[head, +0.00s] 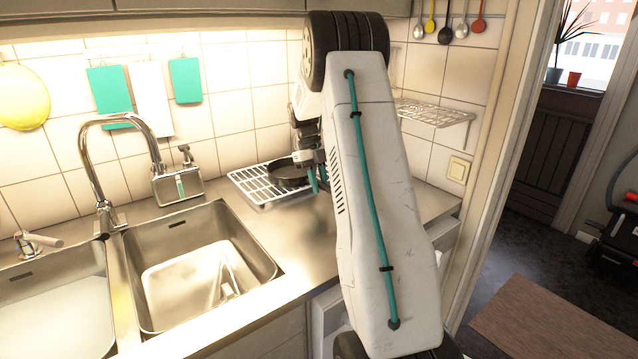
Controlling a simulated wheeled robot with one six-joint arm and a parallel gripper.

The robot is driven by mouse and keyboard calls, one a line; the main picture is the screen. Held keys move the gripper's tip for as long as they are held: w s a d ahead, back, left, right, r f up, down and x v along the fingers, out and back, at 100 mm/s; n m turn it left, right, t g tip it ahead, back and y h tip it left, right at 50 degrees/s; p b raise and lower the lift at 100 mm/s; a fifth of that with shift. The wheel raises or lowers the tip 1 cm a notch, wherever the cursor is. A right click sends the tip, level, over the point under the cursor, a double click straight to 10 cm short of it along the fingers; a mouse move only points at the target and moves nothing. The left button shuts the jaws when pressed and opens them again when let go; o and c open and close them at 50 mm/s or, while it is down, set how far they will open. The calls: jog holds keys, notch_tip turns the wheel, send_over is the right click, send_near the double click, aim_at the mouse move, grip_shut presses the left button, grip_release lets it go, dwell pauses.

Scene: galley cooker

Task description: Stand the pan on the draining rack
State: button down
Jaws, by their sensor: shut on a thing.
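The dark pan (287,173) is at the draining rack (250,187), a white wire rack on the counter right of the sink. The pan looks roughly level over the rack; I cannot tell whether it rests on the wires or hangs just above them. My gripper (316,180), with teal fingers, is at the pan's right side and shut on it. My arm hides the pan's right part, most of the grip and the rack's right end.
A double sink (205,270) with a tall curved tap (118,150) lies left of the rack. A steel caddy (178,186) stands behind it. A wire wall shelf (432,111) is at right, with utensils hanging above. The counter front (290,235) is clear.

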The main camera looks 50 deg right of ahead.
jog(key=shift+f, duration=0.15)
jog(key=c, duration=1.3)
grip_release()
jog(key=shift+o, duration=0.2)
